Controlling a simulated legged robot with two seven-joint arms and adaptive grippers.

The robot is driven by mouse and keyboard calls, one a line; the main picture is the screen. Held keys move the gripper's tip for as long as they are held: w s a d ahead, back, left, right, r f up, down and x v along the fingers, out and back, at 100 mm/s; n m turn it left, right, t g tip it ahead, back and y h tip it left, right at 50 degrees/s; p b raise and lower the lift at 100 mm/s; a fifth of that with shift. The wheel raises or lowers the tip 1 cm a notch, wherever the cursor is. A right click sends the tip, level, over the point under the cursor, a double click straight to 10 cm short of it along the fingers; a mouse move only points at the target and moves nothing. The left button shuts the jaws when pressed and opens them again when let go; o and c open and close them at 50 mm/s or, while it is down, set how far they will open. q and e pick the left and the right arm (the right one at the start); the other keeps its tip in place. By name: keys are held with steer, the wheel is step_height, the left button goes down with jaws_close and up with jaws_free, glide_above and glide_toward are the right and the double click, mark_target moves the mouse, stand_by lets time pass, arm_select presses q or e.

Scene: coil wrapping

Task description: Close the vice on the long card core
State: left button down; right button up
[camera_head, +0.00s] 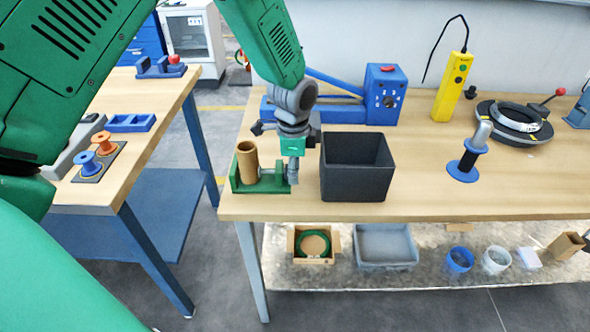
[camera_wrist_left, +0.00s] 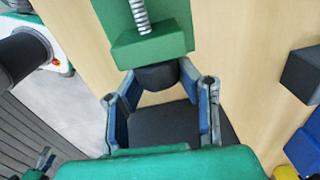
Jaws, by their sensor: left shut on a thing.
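The green vice (camera_head: 262,187) stands at the left end of the main table. The brown card core (camera_head: 248,161) stands upright in it at its left side; whether both jaws touch the core I cannot tell. In the left wrist view the green vice body (camera_wrist_left: 152,48) shows with its metal screw (camera_wrist_left: 140,14) and a dark round knob (camera_wrist_left: 157,76). My left gripper (camera_head: 291,182) reaches down at the right end of the vice. In the left wrist view its fingertips (camera_wrist_left: 158,80) are shut on the knob from both sides. The core is not seen there.
A black open bin (camera_head: 357,190) stands close to the right of my left gripper. A blue machine (camera_head: 385,95) is behind. A side table (camera_head: 75,190) is at left.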

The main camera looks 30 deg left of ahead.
arm_select(q)
steer(key=c, duration=1.1)
jaws_free()
steer(key=shift+a, duration=0.1)
step_height(320, 180, up, 12)
steer(key=shift+s, duration=0.15)
